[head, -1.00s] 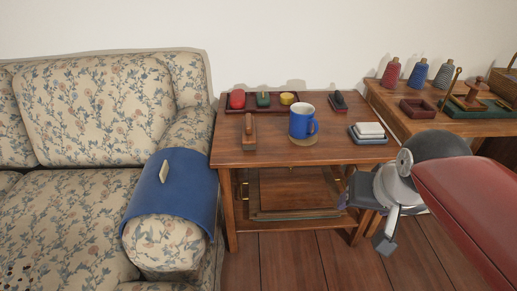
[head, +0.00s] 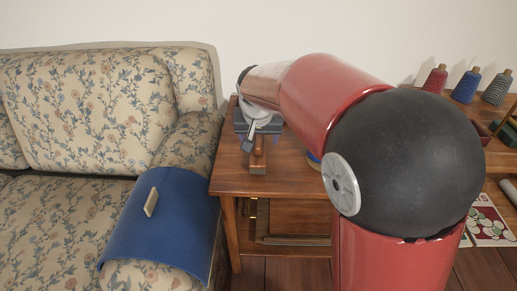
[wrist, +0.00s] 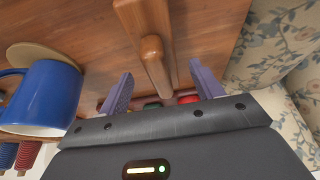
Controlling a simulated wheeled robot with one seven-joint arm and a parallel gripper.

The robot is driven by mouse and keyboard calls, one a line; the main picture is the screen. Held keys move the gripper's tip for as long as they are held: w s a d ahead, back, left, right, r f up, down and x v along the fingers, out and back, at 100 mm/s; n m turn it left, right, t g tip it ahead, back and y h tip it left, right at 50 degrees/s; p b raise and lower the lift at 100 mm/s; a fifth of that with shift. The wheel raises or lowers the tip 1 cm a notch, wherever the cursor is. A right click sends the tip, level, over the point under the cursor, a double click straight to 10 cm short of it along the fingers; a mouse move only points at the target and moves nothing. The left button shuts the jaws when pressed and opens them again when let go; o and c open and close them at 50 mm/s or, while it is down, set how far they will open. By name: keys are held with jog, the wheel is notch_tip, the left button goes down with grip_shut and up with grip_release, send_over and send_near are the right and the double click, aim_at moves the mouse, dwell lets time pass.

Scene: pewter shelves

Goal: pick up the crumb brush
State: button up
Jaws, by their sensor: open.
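The crumb brush (head: 258,158), a wooden piece with a handle, lies on the side table near its left front. In the wrist view the brush (wrist: 139,22) runs from the top edge down toward my gripper, its rounded handle end between the fingers' lines. My gripper (head: 259,132) is over the left part of the table, at the far end of the brush, and partly hides it. In the wrist view my gripper (wrist: 162,72) is open, a purple finger on each side of the handle. I cannot tell how high it is above the brush.
A blue mug (wrist: 50,95) on a round coaster (wrist: 30,55) stands left of my gripper in the wrist view. Red and green items lie beyond the fingers. The flowered sofa (head: 90,110) with a blue arm cover (head: 165,215) borders the table. Spools (head: 466,86) stand at right.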

jog(key=shift+x, duration=1.4)
jog(key=c, duration=1.1)
notch_tip(320, 180, up, 20)
jog(key=p, duration=0.2)
jog(key=shift+p, duration=0.4)
